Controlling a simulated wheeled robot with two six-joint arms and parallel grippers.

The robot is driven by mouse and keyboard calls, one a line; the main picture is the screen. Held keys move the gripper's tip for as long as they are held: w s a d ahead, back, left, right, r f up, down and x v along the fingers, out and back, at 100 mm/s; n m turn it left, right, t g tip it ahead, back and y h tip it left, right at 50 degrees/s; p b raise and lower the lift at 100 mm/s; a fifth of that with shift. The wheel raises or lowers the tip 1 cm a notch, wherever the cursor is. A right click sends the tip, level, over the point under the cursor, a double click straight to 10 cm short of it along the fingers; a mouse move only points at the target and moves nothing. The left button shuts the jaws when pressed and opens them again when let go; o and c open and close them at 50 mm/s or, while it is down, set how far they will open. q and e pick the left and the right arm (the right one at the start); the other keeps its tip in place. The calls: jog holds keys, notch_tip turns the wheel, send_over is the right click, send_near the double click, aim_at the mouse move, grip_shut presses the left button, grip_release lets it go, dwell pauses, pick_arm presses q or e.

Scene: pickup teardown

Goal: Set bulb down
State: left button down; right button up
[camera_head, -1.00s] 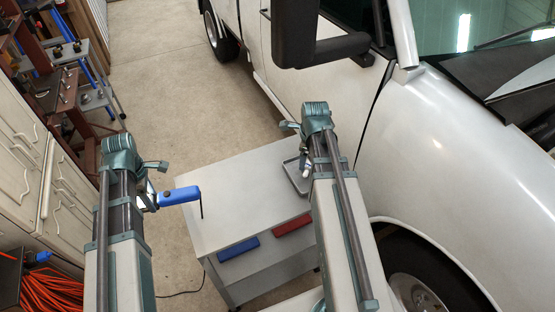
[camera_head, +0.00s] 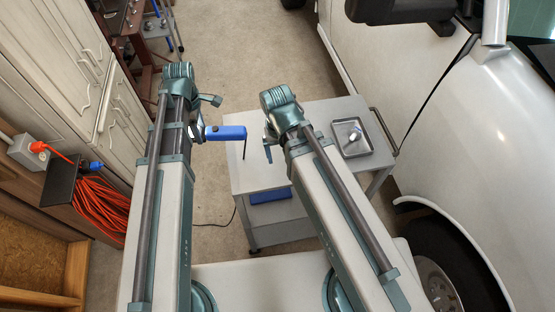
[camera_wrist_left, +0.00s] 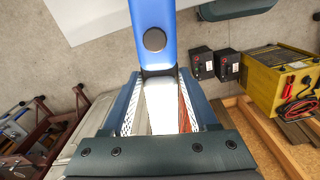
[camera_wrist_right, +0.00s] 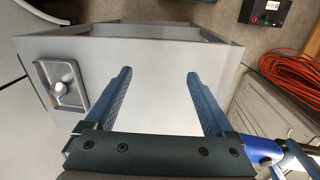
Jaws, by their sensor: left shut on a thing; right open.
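The bulb (camera_head: 355,133) is a small pale piece resting in a grey metal tray (camera_head: 341,126) on the cart's right side. Bulb (camera_wrist_right: 61,89) and tray (camera_wrist_right: 47,72) also show at the left of the right wrist view. My right gripper (camera_wrist_right: 158,73) is open and empty over the bare cart top. In the head view it (camera_head: 268,150) is left of the tray, apart from the bulb. My left gripper (camera_head: 198,133) is shut on a blue work light (camera_head: 226,132), held left of the cart; the light (camera_wrist_left: 153,20) fills the left wrist view's upper middle.
The grey cart (camera_head: 308,120) has clear room on top and a blue item (camera_head: 270,196) on its lower shelf. A white vehicle (camera_head: 480,145) stands close at the right. Cabinets (camera_head: 75,60) and an orange cable coil (camera_head: 102,205) are at the left.

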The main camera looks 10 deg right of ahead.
jog(key=s+a+n, duration=0.2)
jog(key=n, duration=0.1)
jog(key=shift+a+n, duration=0.1)
jog(key=shift+n, duration=0.2)
pick_arm(q)
notch_tip(320, 180, down, 9)
jog(key=b, duration=0.9)
pick_arm(e)
notch_tip(320, 180, down, 9)
